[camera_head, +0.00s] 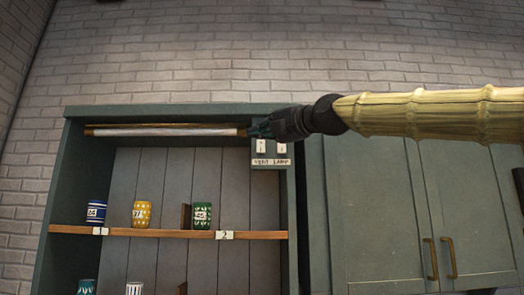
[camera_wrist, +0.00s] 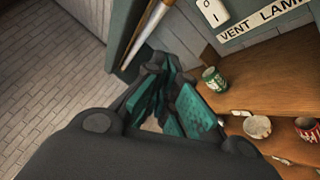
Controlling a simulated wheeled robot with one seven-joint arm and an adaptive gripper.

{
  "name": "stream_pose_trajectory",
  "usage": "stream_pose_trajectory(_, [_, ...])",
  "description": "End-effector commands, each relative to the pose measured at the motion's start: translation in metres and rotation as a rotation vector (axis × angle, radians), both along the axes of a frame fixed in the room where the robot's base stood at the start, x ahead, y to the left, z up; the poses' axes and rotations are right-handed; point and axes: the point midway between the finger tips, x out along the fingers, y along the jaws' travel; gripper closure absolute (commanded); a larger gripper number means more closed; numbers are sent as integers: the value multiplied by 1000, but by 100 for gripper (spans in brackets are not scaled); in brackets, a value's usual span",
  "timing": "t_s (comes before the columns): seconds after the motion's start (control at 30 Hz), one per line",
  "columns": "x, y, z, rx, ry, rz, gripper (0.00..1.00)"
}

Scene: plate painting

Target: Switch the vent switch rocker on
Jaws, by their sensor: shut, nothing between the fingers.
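The vent switch rocker (camera_head: 261,147) is a small white rocker on a green plate at the top right of the open shelf unit. It sits above the word VENT on a white label (camera_head: 271,162). In the wrist view the vent rocker (camera_wrist: 213,12) shows at the top edge with O and I marks; I cannot tell which side is pressed. My gripper (camera_head: 257,130) is shut and empty, just above and left of the rocker in the head view. In the wrist view my gripper (camera_wrist: 166,82) appears below and left of the rocker; contact is not visible.
The lamp rocker (camera_head: 282,147) is just right of the vent one. A long light tube (camera_head: 165,132) runs left from my fingertips. Painted cups, such as the yellow one (camera_head: 141,214), stand on the wooden shelf (camera_head: 165,233). Closed green cabinets (camera_head: 375,210) are at right.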

Motion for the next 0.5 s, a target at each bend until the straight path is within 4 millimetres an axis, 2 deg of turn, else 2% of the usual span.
stream_pose_trajectory(0.17, [11,-1,0,0,2,-2,100])
stream_pose_trajectory(0.5, [48,-2,-5,1,3,-2,100])
